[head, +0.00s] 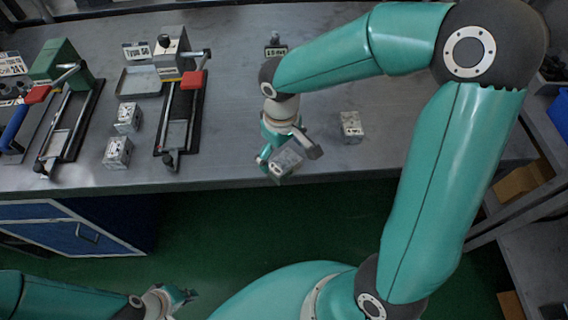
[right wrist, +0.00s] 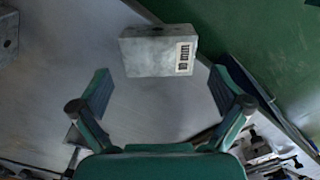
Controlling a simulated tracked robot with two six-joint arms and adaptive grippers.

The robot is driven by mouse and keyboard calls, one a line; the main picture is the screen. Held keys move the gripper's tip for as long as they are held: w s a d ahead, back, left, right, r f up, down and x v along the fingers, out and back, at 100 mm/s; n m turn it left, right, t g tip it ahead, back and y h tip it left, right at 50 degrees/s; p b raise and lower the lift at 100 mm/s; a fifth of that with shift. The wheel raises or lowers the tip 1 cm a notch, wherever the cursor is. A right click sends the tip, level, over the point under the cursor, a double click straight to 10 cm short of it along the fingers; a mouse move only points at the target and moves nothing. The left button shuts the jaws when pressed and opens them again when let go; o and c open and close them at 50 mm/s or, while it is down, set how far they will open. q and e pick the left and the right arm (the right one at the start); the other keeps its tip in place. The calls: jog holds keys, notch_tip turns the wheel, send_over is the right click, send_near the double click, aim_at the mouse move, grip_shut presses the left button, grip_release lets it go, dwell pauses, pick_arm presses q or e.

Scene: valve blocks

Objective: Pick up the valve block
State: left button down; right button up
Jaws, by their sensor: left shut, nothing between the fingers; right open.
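A grey metal valve block (head: 287,160) is at the front edge of the workbench, below my right gripper in the head view. In the right wrist view the same block (right wrist: 157,52) shows a white barcode label, just beyond the fingertips and roughly centred between them. My right gripper (head: 289,150) is open, and its spread fingers also show in the right wrist view (right wrist: 158,88). They are apart from the block there. Another valve block (head: 351,126) lies to the right on the bench. My left gripper (head: 178,297) is shut and empty, low over the floor.
Two more blocks (head: 128,118) (head: 117,152) stand on the left of the bench (head: 225,130). Beside them are a clamp fixture with a red handle (head: 193,80) and another (head: 38,94). A small labelled item (head: 275,47) stands at the back. The bench right of the gripper has free room.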

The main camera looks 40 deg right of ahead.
aim_at(284, 161)
jog(key=f, duration=0.4)
jog(key=shift+s+d, duration=0.1)
jog(key=shift+s, duration=0.2)
jog(key=shift+r, duration=0.1)
jog(key=c, duration=1.5)
